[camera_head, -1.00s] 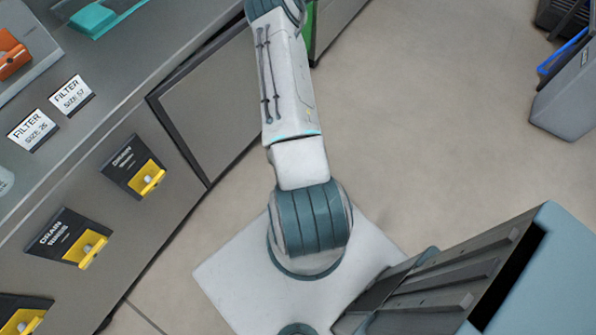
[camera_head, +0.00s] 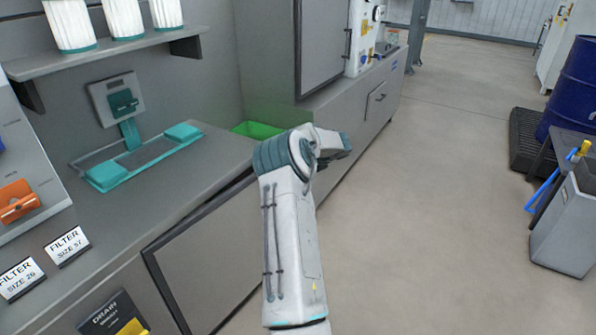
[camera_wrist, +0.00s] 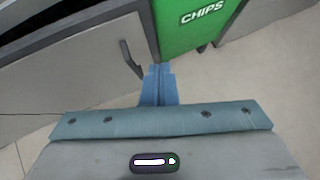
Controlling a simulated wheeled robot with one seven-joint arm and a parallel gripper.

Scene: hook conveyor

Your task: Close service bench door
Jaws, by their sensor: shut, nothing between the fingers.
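The service bench (camera_head: 75,250) stands at the left in the head view. Its door (camera_head: 205,265) is a grey panel with a dark edge, low on the bench front and partly behind my arm. In the head view the fingertips are hidden.
A green bin (camera_head: 258,130) stands at the bench's far end; its CHIPS label shows in the wrist view (camera_wrist: 195,22). Beyond is a grey cabinet (camera_head: 365,125). A grey container (camera_head: 570,235) and blue drum (camera_head: 580,90) stand right. The floor between is clear.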

